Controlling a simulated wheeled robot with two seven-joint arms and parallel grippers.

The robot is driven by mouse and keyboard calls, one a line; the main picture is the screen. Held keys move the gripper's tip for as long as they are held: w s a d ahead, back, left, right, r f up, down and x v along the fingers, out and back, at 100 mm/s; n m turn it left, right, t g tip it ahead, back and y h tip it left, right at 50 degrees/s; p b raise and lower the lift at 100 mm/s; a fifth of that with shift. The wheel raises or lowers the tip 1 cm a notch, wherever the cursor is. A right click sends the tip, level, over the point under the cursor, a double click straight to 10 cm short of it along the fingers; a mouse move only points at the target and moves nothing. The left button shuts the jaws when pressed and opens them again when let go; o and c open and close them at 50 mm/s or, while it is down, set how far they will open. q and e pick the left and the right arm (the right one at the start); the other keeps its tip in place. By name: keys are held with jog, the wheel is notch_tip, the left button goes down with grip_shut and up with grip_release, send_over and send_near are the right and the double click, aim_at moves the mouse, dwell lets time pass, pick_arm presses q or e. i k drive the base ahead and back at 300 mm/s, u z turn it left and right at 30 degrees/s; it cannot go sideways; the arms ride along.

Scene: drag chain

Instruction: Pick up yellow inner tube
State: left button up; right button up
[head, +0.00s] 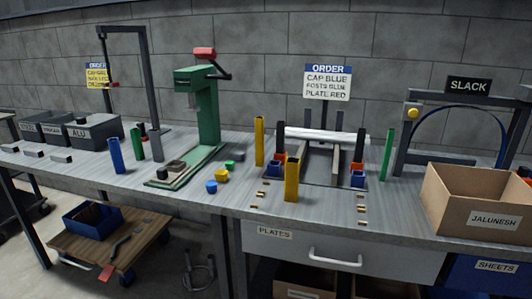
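Two tall yellow tubes stand upright on the grey workbench (400,212). One yellow tube (292,178) is near the front edge, just in front of the twin-rail fixture (322,165). The other yellow tube (259,141) stands farther back, left of the fixture. I cannot tell which one is an inner tube. Neither of my grippers shows in the head view, and nothing is seen touching either tube.
A green press (207,110) and small coloured caps (221,175) are left of the tubes. Blue (115,155) and green tubes (388,154) stand farther out. An open cardboard box (480,215) fills the right end. Small brass-coloured pieces (361,209) lie near the front edge.

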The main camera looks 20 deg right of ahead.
aim_at(258, 121)
jog(key=u, duration=1.15)
jog(key=i, duration=1.35)
jog(key=z, duration=0.1)
